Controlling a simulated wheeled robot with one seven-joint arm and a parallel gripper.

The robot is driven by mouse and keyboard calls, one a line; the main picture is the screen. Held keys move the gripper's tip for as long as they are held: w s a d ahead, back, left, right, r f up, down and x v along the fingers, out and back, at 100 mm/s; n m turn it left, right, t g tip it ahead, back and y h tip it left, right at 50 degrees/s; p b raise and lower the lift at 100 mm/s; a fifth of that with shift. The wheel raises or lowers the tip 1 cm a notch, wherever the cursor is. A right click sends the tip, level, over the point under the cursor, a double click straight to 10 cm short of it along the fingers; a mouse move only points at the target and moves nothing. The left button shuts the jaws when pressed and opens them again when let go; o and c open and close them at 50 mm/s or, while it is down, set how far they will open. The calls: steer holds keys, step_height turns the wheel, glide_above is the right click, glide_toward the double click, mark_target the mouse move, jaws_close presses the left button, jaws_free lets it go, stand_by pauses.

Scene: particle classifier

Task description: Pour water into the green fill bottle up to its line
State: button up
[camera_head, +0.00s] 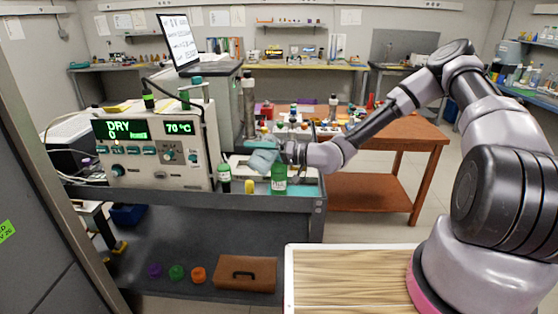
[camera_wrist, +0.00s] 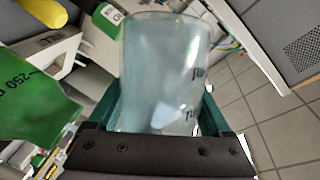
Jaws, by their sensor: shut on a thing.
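The green fill bottle (camera_head: 279,182) stands upright near the front of the bench, with a white label. My gripper (camera_head: 287,150) is shut on a clear glass beaker (camera_head: 263,160), held tilted just above and left of the bottle in the head view. In the wrist view the beaker (camera_wrist: 165,65) stands between the jaws, with dark print and a bluish tint. I cannot tell how much water it holds, and no stream shows. A green surface marked 250 (camera_wrist: 35,110) is close at left in the wrist view. The level in the bottle cannot be made out.
A control unit (camera_head: 155,148) reading DRY and 70 °C is further left. A brown case (camera_head: 235,273) and several coloured rings lie on the lower shelf.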

steer(key=shift+w+f+m+y, duration=0.1)
steer(key=shift+f+m+y, duration=0.2)
steer(key=shift+m, duration=0.4)
steer(key=shift+w+f+m+y, duration=0.15)
steer(key=shift+m+y, duration=0.25)
steer(key=shift+m, duration=0.3)
stand_by(2.3)
steer(key=shift+w+d+r+m+p, duration=0.1)
steer(key=shift+r+m+p, duration=0.1)
steer(key=shift+r+m, duration=0.15)
steer(key=shift+w+d+r+m+p, duration=0.1)
steer(key=shift+r+m+p, duration=0.15)
steer(key=shift+r, duration=0.15)
stand_by(0.8)
steer(key=shift+s+f, duration=0.1)
